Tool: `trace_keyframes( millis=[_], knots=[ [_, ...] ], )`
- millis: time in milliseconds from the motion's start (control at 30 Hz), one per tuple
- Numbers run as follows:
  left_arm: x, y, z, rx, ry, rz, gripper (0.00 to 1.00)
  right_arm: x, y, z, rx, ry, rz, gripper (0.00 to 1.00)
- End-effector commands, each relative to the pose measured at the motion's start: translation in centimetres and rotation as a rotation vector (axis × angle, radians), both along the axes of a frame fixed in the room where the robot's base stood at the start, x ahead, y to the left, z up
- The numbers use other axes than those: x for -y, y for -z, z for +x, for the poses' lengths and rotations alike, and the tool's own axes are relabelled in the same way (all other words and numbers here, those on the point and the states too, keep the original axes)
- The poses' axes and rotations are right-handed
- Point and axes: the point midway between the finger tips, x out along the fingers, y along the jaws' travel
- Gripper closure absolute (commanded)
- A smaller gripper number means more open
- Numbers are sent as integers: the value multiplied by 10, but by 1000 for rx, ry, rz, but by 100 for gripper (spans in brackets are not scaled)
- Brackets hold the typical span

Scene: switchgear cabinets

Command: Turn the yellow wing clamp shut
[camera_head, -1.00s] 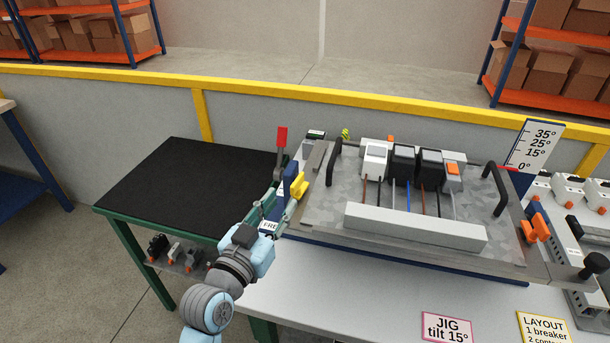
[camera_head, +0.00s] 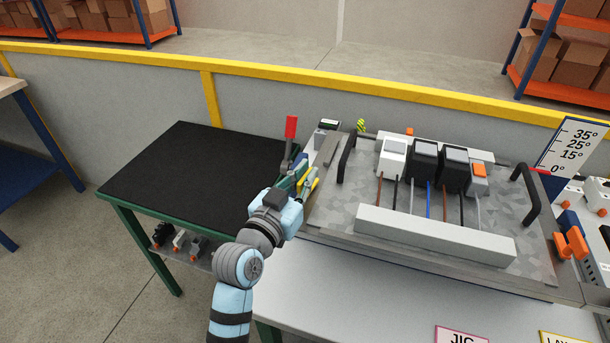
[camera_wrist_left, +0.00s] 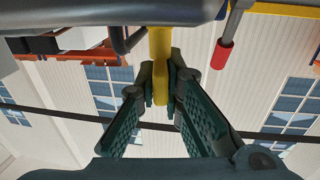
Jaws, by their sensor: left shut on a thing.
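The yellow wing clamp (camera_head: 314,184) sits at the left edge of the tilted jig plate. In the left wrist view its yellow wing (camera_wrist_left: 160,48) comes down from the top between my fingers. My left gripper (camera_head: 304,181) reaches it from the lower left in the head view. Its dark green fingers (camera_wrist_left: 160,88) are shut on the wing, one on each side. The gripper hides part of the clamp in the head view. My right gripper is not in view.
A red-handled lever (camera_head: 291,127) stands close behind my left gripper. The jig plate (camera_head: 340,215) carries breakers, wires and black handles (camera_head: 346,157). A black-topped green table (camera_head: 190,165) on the left is clear. An orange clamp (camera_head: 570,243) sits at the jig's right.

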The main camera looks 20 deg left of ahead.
Motion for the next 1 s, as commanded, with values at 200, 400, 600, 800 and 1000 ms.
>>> trace_keyframes(
  millis=[200,400,600,800,1000],
  knots=[
    [-1,2,0,-3,10,0,100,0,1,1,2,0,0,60],
    [-2,3,0,-2,67,4,100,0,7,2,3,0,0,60],
    [-2,5,0,-1,190,7,100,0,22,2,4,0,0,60],
    [-3,8,1,0,364,9,100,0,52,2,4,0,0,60],
    [-4,10,1,1,552,7,100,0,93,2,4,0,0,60]
  ],
)
